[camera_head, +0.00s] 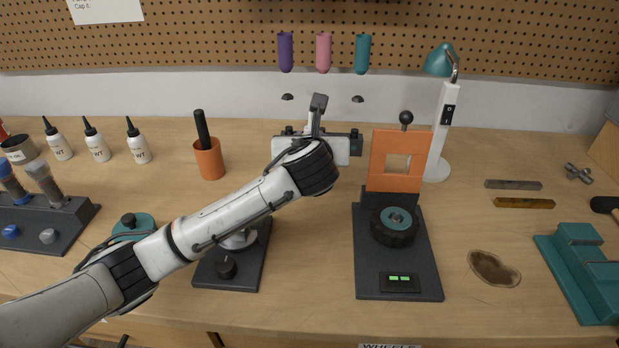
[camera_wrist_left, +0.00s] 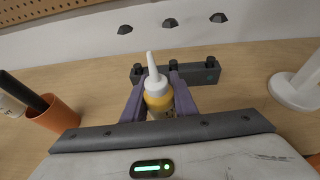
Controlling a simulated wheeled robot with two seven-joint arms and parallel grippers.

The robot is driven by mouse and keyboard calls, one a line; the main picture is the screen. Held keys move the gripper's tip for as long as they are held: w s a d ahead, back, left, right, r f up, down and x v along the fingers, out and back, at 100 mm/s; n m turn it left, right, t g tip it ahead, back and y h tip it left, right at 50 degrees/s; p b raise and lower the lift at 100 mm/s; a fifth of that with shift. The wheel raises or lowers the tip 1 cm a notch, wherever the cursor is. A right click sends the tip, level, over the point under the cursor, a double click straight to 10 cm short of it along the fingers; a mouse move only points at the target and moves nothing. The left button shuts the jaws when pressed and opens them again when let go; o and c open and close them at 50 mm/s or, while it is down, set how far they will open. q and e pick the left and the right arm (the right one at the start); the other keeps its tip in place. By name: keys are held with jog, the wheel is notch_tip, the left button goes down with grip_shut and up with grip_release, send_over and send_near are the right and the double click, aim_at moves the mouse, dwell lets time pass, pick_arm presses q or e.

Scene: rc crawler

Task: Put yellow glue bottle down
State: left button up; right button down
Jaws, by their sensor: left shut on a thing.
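The yellow glue bottle (camera_wrist_left: 158,98) has a white shoulder and a pointed white nozzle. It shows in the left wrist view, upright between the two fingers of my left gripper (camera_wrist_left: 160,100), which is shut on it. Its base is hidden, so I cannot tell whether it touches the table. In the head view my left gripper's white body (camera_head: 338,150) is over the back middle of the bench, and the bottle is hidden behind my arm. My right gripper is in neither view.
A dark rack (camera_wrist_left: 190,74) with several knobs lies just behind the bottle. An orange cup (camera_head: 209,162) stands to the left, and an orange-topped wheel stand (camera_head: 398,250) and a lamp (camera_head: 437,170) to the right. White bottles (camera_head: 97,147) stand at the back left.

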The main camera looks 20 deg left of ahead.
pick_arm(q)
notch_tip(320, 180, down, 8)
jog(key=shift+r+b, duration=0.25)
jog(key=shift+b, duration=0.05)
jog(key=shift+f, duration=0.1)
jog(key=o, duration=1)
jog(key=shift+o, duration=0.2)
jog(key=p+v, duration=0.1)
jog(key=v, duration=1.1)
